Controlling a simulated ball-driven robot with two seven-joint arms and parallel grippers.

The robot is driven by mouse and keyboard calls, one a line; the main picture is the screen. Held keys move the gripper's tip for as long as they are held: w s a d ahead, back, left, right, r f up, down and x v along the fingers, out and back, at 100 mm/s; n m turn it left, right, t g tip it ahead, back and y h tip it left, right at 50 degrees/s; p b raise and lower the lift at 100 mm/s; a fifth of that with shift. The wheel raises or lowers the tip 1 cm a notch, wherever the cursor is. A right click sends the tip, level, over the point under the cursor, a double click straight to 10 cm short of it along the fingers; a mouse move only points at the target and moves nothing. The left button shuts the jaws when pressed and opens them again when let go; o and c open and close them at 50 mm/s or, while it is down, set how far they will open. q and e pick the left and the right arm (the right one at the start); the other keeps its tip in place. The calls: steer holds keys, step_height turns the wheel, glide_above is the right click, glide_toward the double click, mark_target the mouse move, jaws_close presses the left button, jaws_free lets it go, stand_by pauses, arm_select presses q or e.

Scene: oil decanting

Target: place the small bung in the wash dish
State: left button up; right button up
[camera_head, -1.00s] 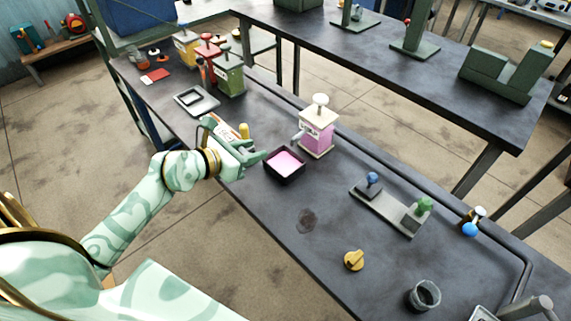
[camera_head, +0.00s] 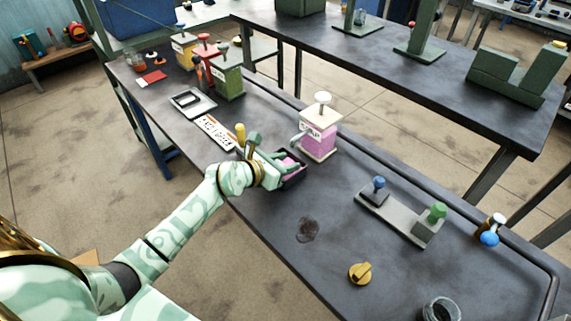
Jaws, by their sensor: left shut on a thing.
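The wash dish, a black square dish (camera_head: 297,179) holding pink liquid, sits on the dark bench in front of the pink pump can. My left gripper (camera_head: 283,166) is at the dish, its green fingers over the near left part of it and hiding some of the liquid. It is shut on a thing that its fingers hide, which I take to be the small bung. I cannot tell whether that thing touches the liquid. My right gripper is not in view.
The pink pump can (camera_head: 319,139) stands close behind the dish. A yellow-topped item (camera_head: 240,131) and a white lettered card (camera_head: 216,132) are left of my gripper. A grey rack (camera_head: 389,215) with blue and green knobs and a yellow knob (camera_head: 360,273) lie right.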

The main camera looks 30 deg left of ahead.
arm_select(q)
steer(key=o, duration=0.7)
steer(key=shift+o, duration=0.2)
steer(key=shift+r, duration=0.1)
steer(key=shift+s+a+r, duration=0.1)
steer(key=shift+s+r, duration=0.1)
steer(key=shift+s, duration=0.1)
steer(key=p+v, duration=0.3)
steer(key=v, duration=0.7)
steer(key=shift+s, duration=0.15)
steer(key=shift+s+a+r, duration=0.2)
steer(key=shift+s+r, duration=0.05)
steer(key=shift+s, duration=0.25)
